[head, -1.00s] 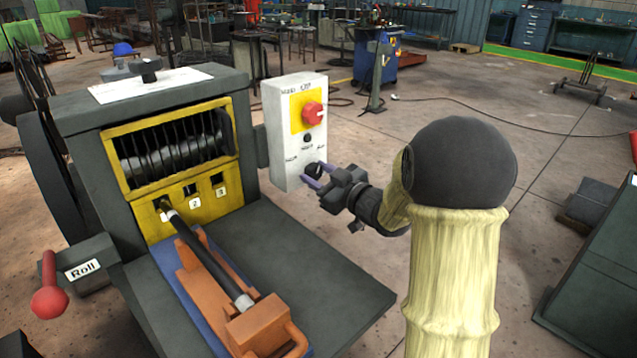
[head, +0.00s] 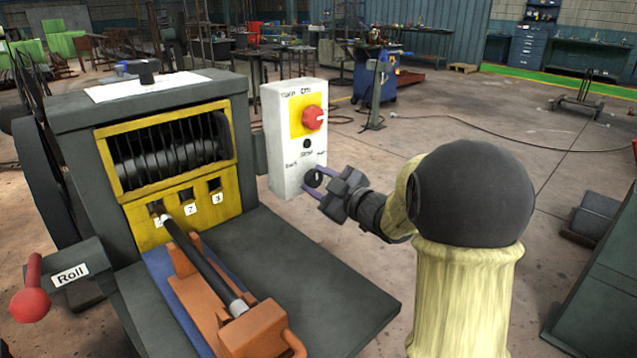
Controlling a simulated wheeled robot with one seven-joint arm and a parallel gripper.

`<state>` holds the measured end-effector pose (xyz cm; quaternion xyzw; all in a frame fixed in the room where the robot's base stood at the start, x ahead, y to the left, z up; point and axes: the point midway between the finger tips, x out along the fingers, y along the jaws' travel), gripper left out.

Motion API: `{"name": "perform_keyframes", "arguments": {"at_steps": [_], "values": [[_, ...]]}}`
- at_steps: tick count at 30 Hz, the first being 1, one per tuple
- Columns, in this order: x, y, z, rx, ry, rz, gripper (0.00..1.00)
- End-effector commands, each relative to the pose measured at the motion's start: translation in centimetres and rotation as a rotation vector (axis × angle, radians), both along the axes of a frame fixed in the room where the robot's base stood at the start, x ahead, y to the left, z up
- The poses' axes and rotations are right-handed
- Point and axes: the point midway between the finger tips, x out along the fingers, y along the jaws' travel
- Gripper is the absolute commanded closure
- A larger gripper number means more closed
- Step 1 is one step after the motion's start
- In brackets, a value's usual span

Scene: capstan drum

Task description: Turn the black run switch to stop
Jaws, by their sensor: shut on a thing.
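The black run switch (head: 313,178) is a small round knob low on the front of the white control box (head: 284,160). My gripper (head: 314,182) reaches it from the right, with its purple fingers on either side of the knob, shut on it. The printed labels around the switch are too small to read surely, so I cannot tell its exact setting. The fingers partly hide the knob.
A red knob (head: 313,118) on a yellow plate and a small black button (head: 306,143) sit above the switch. The grey machine (head: 75,165) stands left, with a red-balled Roll lever (head: 30,303) and an orange holder (head: 250,328).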

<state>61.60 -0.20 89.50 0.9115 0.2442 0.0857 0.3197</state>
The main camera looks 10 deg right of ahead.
Motion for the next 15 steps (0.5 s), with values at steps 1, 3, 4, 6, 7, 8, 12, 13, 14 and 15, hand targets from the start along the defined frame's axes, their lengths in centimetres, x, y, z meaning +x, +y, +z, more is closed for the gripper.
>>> {"name": "perform_keyframes", "arguments": {"at_steps": [1, 3, 4, 6, 7, 8, 12, 13, 14, 15], "values": [[-0.03, 0.0, -0.22, -0.001, 0.005, 0.0, 0.84], [-0.04, 0.0, -0.23, -0.001, 0.005, 0.0, 0.57], [-0.04, 0.0, -0.23, -0.001, 0.005, 0.0, 0.51], [-0.04, 0.0, -0.2, 0.0, 0.005, 0.0, 0.39], [-0.03, 0.0, -0.18, 0.0, 0.004, 0.0, 0.39], [-0.02, 0.0, -0.16, 0.0, 0.004, 0.0, 0.39], [-0.01, 0.0, -0.1, 0.001, 0.003, 0.0, 0.39], [-0.02, 0.0, -0.1, 0.001, 0.003, 0.0, 0.39], [-0.03, -0.01, -0.08, 0.001, 0.002, 0.0, 0.39], [-0.09, -0.05, -0.06, 0.001, 0.002, 0.0, 0.39]]}}
